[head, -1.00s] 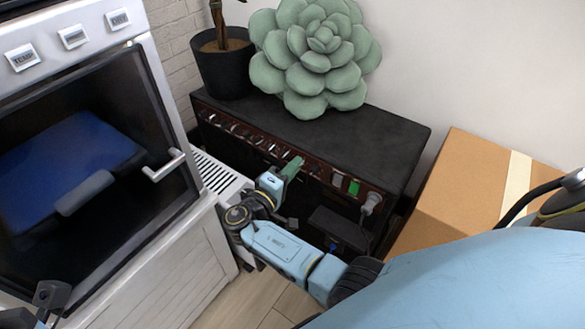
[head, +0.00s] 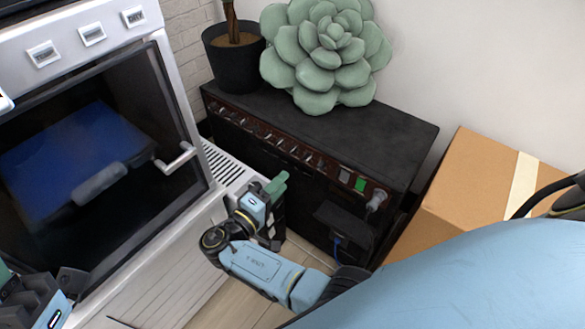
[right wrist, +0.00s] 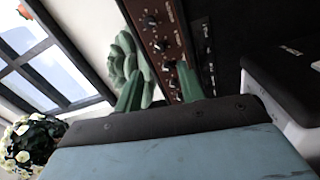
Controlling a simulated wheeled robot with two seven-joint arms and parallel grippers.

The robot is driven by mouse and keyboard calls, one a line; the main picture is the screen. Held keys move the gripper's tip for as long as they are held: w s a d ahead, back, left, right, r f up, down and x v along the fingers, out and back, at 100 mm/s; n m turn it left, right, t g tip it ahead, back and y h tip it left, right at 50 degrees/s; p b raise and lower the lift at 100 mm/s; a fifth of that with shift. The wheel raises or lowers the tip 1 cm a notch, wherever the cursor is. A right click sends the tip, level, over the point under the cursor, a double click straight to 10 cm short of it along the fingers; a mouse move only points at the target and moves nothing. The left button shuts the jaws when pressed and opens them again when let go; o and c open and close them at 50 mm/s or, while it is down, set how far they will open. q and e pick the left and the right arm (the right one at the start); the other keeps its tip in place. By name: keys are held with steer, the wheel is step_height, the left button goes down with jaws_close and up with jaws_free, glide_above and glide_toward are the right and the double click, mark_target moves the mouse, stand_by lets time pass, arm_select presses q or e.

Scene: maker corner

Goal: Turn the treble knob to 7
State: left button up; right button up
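The black amplifier (head: 370,138) stands against the wall. A row of knobs (head: 270,135) runs along its reddish-brown front panel, with a lit green switch (head: 360,185) at the right end. The panel (right wrist: 152,32) and several dark knobs also show in the right wrist view; I cannot read which is treble or its setting. My right gripper (head: 278,186) is in front of the amplifier, below the knob row and apart from it. Its green fingers (right wrist: 160,85) are spread with nothing between them. My left gripper (head: 12,285) is partly in view at the lower left, by the oven.
A white oven (head: 150,255) with a protruding door handle (head: 176,158) stands left. A potted plant (head: 236,62) and a green succulent (head: 325,50) sit on the amplifier. A cardboard box (head: 480,190) is at its right. A plug (head: 377,198) sticks out of the panel's right end.

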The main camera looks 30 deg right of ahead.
steer(key=shift+v, duration=2.35)
